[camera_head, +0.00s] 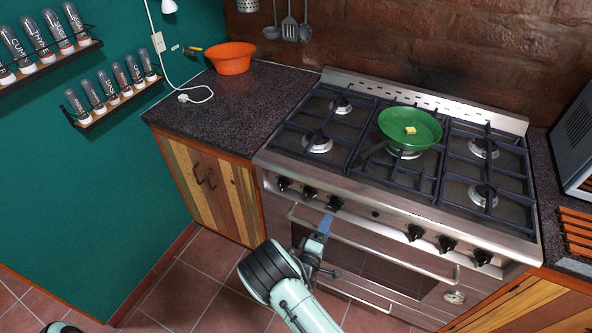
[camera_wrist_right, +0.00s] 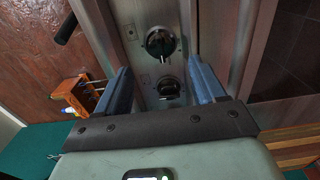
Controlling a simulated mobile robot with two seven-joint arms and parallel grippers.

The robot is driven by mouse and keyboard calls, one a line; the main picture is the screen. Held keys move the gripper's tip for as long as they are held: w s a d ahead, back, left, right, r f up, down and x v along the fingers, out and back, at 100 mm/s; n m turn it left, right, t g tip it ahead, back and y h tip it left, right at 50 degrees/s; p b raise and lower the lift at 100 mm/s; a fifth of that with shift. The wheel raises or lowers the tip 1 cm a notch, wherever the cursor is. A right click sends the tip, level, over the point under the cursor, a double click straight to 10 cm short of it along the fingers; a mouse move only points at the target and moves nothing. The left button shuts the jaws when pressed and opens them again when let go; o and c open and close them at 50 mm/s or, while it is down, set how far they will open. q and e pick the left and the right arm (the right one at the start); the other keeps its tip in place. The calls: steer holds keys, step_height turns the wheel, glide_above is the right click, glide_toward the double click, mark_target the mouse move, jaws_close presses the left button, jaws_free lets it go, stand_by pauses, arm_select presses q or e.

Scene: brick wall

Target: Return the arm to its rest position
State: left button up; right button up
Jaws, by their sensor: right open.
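My right gripper (camera_head: 325,224) is in front of the stove (camera_head: 360,195), at the height of the control panel and just below the black knobs. In the right wrist view its two blue fingers (camera_wrist_right: 160,70) stand apart with nothing held between them. A black knob (camera_wrist_right: 160,43) shows in the gap beyond the fingers, and I cannot tell how far off it is. My right arm reaches up from the bottom of the head view. Only a small piece of my left arm shows at the bottom left edge. My left gripper is out of the picture.
A green pan (camera_head: 425,128) with a small yellow piece (camera_head: 410,131) inside sits on the stove top. An orange bowl (camera_head: 232,60) stands on the dark counter (camera_head: 205,110). The oven handle (camera_head: 380,247) sticks out close to my right gripper. Tiled floor lies clear at the left.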

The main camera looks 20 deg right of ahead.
steer(key=s+a+f+m+g+y, duration=0.1)
steer(key=s+f+m+g+y, duration=0.25)
steer(key=s+f, duration=0.45)
steer(key=s+a+f+m+g+y, duration=0.2)
steer(key=s+f+g+y, duration=0.3)
steer(key=f, duration=0.6)
steer(key=s+a+m+g+y, duration=0.4)
steer(key=s+a+y, duration=0.5)
steer(key=s+a, duration=0.5)
steer(key=s+m, duration=0.2)
steer(key=s, duration=0.1)
steer(key=shift+s+a+r+m, duration=0.2)
steer(key=shift+a+r+m, duration=0.15)
steer(key=c, duration=0.5)
steer(key=shift+d, duration=0.15)
